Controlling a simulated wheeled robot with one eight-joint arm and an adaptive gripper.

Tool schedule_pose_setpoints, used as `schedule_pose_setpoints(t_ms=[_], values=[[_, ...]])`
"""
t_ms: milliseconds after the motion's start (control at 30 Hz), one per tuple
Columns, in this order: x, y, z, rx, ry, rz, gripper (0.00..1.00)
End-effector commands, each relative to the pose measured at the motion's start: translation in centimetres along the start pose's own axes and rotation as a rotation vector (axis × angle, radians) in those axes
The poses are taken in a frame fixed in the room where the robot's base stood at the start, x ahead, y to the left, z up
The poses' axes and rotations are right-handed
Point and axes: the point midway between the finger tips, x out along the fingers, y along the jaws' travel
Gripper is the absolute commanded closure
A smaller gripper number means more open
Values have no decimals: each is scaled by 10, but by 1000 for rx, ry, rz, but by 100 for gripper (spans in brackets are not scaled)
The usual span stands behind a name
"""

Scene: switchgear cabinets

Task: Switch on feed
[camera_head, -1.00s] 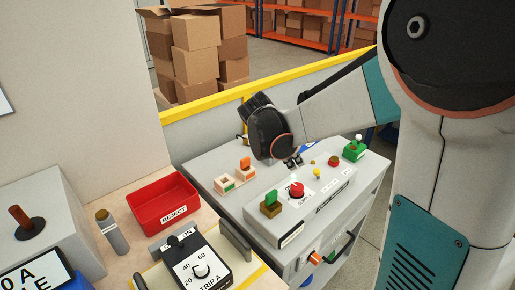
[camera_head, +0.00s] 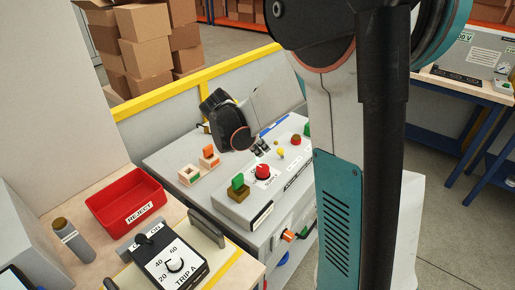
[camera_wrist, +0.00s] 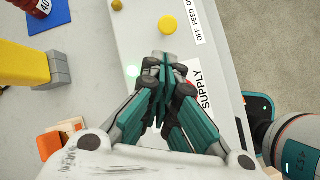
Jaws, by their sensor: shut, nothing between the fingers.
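My gripper (camera_head: 262,147) is shut and empty, pointing down over the sloped control panel (camera_head: 236,207). In the wrist view its closed fingers (camera_wrist: 165,62) hang above the panel beside the "SUPPLY" label (camera_wrist: 207,88). A red edge shows behind the fingers, so the control there is mostly hidden. A label reading "OFF FEED O…" (camera_wrist: 201,18), cut off, lies beyond the fingertips. A yellow round part (camera_wrist: 168,24) sits beside it; I cannot tell whether it is a knob or a lamp. In the head view a red knob (camera_head: 262,171) stands just below the gripper.
A red REJECT tray (camera_head: 127,200) and a dial box (camera_head: 168,262) are on the nearer table.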

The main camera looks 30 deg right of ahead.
Motion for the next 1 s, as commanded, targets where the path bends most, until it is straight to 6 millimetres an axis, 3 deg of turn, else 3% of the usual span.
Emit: schedule_pose_setpoints(t_ms=[100, 333, 1000], values=[[24, -1, -1, 1, 0, -2, 100], [49, 0, -1, 0, 0, 0, 100], [53, 1, 3, -2, 23, -12, 100]])
